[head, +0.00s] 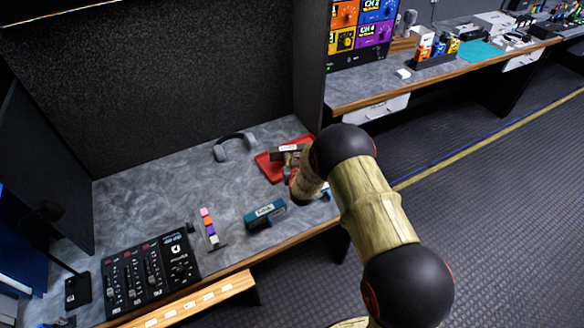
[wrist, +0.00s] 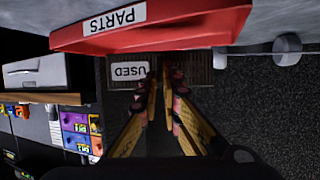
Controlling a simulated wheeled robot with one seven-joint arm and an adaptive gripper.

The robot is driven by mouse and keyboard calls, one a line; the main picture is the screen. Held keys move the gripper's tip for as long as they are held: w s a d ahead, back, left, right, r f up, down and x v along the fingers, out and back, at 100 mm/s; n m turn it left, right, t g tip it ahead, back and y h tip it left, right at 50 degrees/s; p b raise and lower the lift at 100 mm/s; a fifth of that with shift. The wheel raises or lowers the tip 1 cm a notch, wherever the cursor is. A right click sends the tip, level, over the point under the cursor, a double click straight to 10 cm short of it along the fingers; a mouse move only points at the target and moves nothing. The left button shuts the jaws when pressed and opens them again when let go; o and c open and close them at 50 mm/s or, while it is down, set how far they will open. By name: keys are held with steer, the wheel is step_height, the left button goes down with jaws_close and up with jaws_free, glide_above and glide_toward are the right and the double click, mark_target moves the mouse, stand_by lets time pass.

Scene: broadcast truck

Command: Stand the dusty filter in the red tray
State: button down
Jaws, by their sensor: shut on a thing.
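The dusty filter, a dark brown meshed block with a white "USED" label, shows in the wrist view (wrist: 203,75) between my fingertips. My gripper (wrist: 159,84) is shut on it. The red tray (wrist: 190,30), with a "PARTS" label on its wall, lies right beside the filter in that view. In the head view the red tray (head: 269,171) sits on the grey desk, and the brown filter (head: 287,155) appears over it. My arm hides part of the tray and most of the gripper there. I cannot tell whether the filter touches the tray.
A teal labelled block (head: 264,214) lies on the desk in front of the tray. Grey headphones (head: 235,147) lie behind left. A strip of coloured blocks (head: 209,226) and a black mixer (head: 150,272) are at the left. A dark partition (head: 308,70) stands behind the tray.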

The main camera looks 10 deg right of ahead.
steer(key=shift+w+d+f, duration=0.2)
steer(key=shift+d+f, duration=0.05)
steer(key=shift+f, duration=0.1)
steer(key=shift+w+d+f+b, duration=0.15)
steer(key=shift+f+b, duration=0.65)
steer(key=shift+f, duration=0.9)
steer(key=shift+f, duration=0.1)
steer(key=shift+f, duration=0.15)
steer(key=c, duration=2)
jaws_free()
steer(key=shift+r, duration=0.2)
